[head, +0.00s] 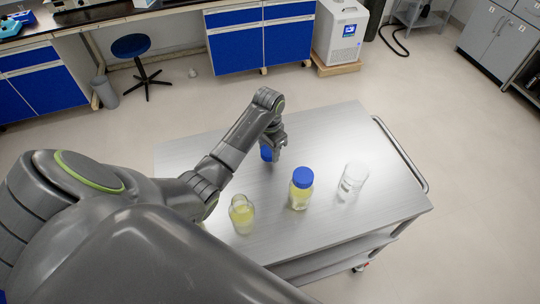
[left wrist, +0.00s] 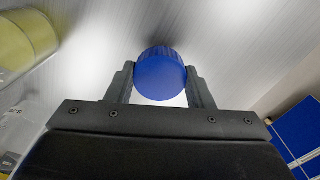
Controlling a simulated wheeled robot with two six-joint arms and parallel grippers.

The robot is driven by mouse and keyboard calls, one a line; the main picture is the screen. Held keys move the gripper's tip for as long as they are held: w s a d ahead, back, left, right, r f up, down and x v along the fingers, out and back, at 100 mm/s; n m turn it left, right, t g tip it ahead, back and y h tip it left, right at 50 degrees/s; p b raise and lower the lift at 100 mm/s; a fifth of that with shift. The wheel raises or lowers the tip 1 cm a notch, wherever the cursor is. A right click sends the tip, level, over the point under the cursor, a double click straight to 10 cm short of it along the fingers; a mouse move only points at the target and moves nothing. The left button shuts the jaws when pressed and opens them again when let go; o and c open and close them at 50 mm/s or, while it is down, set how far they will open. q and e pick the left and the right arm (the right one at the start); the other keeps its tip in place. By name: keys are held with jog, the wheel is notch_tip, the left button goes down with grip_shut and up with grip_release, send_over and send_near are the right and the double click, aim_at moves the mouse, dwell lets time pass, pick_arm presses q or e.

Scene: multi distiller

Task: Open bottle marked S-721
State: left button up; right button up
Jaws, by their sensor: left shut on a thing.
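My left gripper (head: 272,148) is shut on a blue cap (head: 266,154) over the left-middle of the metal cart top. In the left wrist view the blue cap (left wrist: 160,74) sits between the two fingertips, with no bottle seen under it. An uncapped clear bottle (head: 242,214) with yellow liquid stands upright at the cart's near left. A second bottle (head: 301,190) with yellow liquid and a blue cap on stands to its right. No S-721 marking is readable on either bottle. My right gripper is not in view.
An empty clear glass beaker (head: 352,181) stands on the cart top (head: 330,130) right of the capped bottle. The cart's back area is clear. A rail handle (head: 402,155) runs along its right edge. Blue-fronted cabinets (head: 262,42) and a stool (head: 133,47) stand behind.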

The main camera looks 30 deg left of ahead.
aim_at(269, 150)
pick_arm(q)
jog(key=shift+f, duration=1.65)
jog(key=shift+f, duration=0.1)
jog(key=o, duration=1.1)
notch_tip(269, 150, up, 10)
jog(key=shift+w+b, duration=0.1)
jog(key=shift+b, duration=0.65)
jog(key=shift+r+p, duration=0.65)
jog(key=shift+p, duration=0.2)
jog(key=shift+r+p, duration=0.5)
jog(key=shift+f, duration=0.15)
